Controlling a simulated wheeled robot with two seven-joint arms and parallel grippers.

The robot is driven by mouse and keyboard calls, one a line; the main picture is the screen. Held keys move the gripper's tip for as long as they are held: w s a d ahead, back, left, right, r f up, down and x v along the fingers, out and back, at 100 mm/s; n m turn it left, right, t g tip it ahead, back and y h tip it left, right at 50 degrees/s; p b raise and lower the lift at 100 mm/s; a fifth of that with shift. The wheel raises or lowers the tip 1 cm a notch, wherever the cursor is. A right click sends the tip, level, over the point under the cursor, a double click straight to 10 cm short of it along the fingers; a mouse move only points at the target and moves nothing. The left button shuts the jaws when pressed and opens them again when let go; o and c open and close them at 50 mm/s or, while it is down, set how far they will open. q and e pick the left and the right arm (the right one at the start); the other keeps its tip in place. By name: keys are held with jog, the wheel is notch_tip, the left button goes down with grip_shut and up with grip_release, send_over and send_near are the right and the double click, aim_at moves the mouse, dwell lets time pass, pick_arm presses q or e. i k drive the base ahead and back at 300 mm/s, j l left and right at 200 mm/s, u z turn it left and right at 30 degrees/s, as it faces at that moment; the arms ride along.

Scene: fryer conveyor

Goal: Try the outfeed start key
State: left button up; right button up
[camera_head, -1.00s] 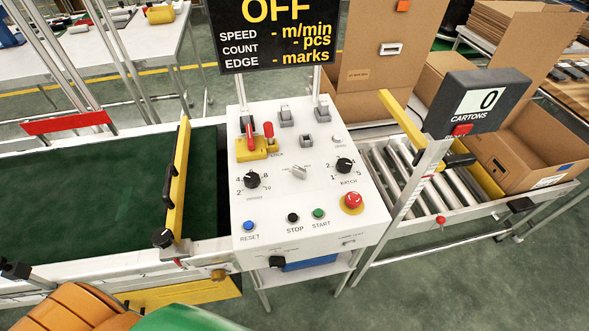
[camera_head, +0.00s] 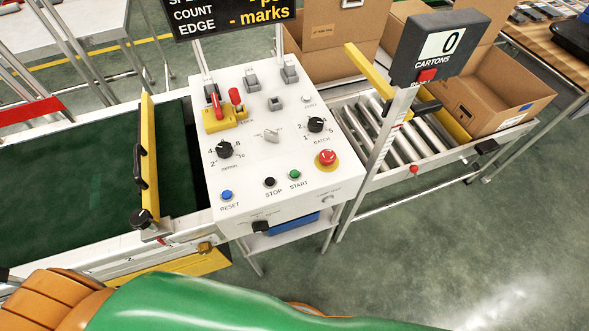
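The white control panel (camera_head: 250,190) stands in the middle of the view. It carries a green START button (camera_head: 294,174), a black STOP button (camera_head: 270,182), a blue RESET button (camera_head: 227,195) and a red emergency stop (camera_head: 326,158) on a yellow ring. A yellow block with red handles (camera_head: 224,114) sits at its upper left. The roller outfeed (camera_head: 391,148) runs to the right of the panel, with a red knob (camera_head: 414,169) and a black part (camera_head: 486,146) on its front rail. I cannot tell which of these is the outfeed start key. Neither gripper is in view.
A green conveyor belt (camera_head: 80,181) with a yellow guard (camera_head: 149,150) lies left of the panel. An open carton (camera_head: 497,97) stands at the outfeed's far end. The floor at the lower right is clear.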

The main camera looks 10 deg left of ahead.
aim_at(294, 174)
jog(key=k+l+u, duration=0.1)
jog(key=l+u, duration=0.15)
jog(key=l, duration=0.15)
jog(key=k+l+u, duration=0.1)
jog(key=l+u, duration=0.15)
jog(key=l, duration=0.15)
jog(key=k+l+u, duration=0.15)
jog(key=l+u, duration=0.15)
jog(key=k+l+u, duration=0.25)
jog(key=l, duration=0.2)
